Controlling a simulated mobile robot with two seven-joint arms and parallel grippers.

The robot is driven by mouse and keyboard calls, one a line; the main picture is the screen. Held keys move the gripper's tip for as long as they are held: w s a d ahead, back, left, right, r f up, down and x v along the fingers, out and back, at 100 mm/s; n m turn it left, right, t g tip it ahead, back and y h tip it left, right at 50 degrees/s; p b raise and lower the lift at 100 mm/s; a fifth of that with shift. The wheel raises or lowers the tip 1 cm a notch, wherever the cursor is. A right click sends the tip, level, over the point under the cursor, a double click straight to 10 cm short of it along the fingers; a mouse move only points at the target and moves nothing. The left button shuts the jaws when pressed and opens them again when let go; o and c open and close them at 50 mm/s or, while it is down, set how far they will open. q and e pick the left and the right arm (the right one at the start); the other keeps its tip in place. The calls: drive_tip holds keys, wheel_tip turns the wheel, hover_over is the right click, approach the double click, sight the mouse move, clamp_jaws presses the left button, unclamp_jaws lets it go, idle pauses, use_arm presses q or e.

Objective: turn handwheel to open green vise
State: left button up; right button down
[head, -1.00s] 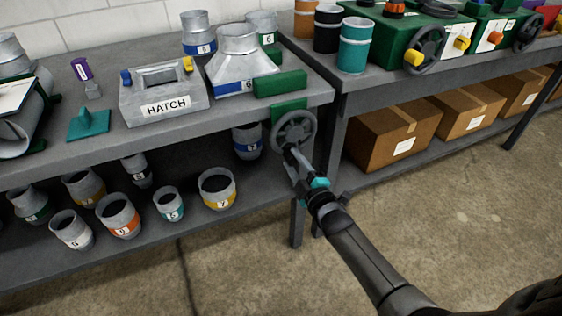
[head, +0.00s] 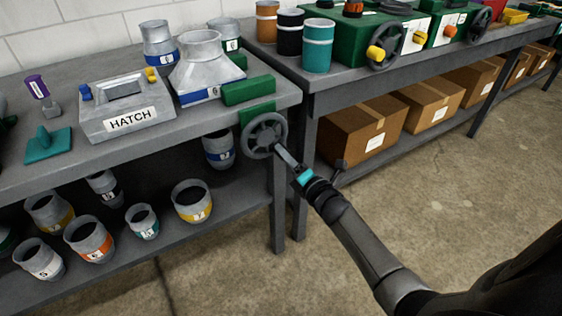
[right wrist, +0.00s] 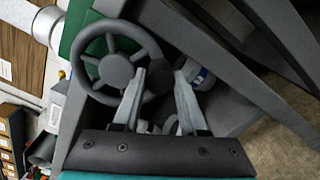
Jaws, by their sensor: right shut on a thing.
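The green vise (head: 248,90) is at the front right corner of the near bench; its green lower part hangs over the bench edge. The grey spoked handwheel (head: 264,136) faces out from this edge and also shows in the right wrist view (right wrist: 116,70). My right gripper (head: 281,152) is at the wheel's lower right rim. In the right wrist view, its two fingers (right wrist: 158,80) are on either side of a dark knob on the rim, shut on the handwheel. The fingers partly hide that part of the rim. My left gripper is not in view.
A grey hatch box (head: 125,105), a grey funnel-shaped duct (head: 200,65) and a teal tool (head: 48,145) are on the near bench. Duct collars stand on the shelf below. A second bench (head: 385,75) holds green machines, with boxes (head: 360,128) underneath. Floor at right is open.

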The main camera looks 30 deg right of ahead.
sight(287, 131)
drive_tip(key=r+n, duration=0.1)
drive_tip(key=n, duration=0.1)
drive_tip(key=d+r+n, duration=0.1)
drive_tip(key=n, duration=0.2)
drive_tip(key=d+r+n+b, duration=0.1)
drive_tip(key=n, duration=0.2)
drive_tip(key=shift+d+r, duration=0.2)
drive_tip(key=shift+r, duration=0.05)
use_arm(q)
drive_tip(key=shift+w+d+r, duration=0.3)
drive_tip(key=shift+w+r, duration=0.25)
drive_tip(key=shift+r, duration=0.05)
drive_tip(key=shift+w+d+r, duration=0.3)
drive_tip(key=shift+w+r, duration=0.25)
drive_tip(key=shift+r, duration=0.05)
use_arm(e)
drive_tip(key=r+n, duration=0.1)
drive_tip(key=n, duration=0.1)
drive_tip(key=shift+d+r+n, duration=0.1)
drive_tip(key=shift+r+n, duration=0.1)
drive_tip(key=shift+n, duration=0.2)
drive_tip(key=shift+r, duration=0.1)
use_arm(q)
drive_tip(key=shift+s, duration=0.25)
use_arm(e)
drive_tip(key=shift+c, duration=2.2)
unclamp_jaws()
